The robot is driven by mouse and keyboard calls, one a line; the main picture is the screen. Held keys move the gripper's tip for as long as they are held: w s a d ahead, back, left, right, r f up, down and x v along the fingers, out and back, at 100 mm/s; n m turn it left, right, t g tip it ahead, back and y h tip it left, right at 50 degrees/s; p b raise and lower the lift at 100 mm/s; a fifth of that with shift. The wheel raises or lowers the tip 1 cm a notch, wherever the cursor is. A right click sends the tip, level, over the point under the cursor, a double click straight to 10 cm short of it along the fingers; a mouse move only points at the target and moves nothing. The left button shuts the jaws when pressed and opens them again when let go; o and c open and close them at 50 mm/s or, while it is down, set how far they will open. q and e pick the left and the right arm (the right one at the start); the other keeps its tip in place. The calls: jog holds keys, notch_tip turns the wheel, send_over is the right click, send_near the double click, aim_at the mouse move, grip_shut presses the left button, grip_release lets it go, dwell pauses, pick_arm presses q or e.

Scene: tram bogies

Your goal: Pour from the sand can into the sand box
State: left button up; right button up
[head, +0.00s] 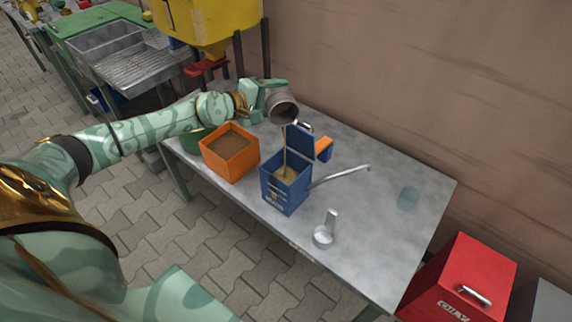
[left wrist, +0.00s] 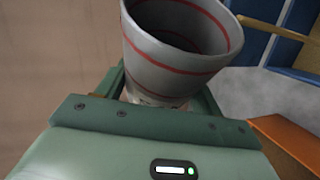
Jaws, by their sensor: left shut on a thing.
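My left gripper (head: 262,97) is shut on the sand can (head: 283,108), a grey round can with red rings that also shows in the left wrist view (left wrist: 180,50). The can is tilted above the sand box (head: 284,190), and a thin stream of sand (head: 285,147) falls from its lip into the box. The sand box is blue with its lid raised at the back, and sand shows inside it. In the left wrist view the bottom of the can's inside is dark, so I cannot tell how much sand it holds. My right gripper is out of view.
On the grey table (head: 370,225) an orange box of sand (head: 230,153) stands left of the sand box. A metal scoop (head: 325,234) lies in front, a lever sticks out right, and a translucent cup (head: 408,198) stands farther right. A red box (head: 462,280) is beyond the table's right edge.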

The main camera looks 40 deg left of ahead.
pick_arm(q)
jog(key=shift+d+r+m, duration=0.1)
jog(key=shift+m, duration=0.2)
dwell(1.0)
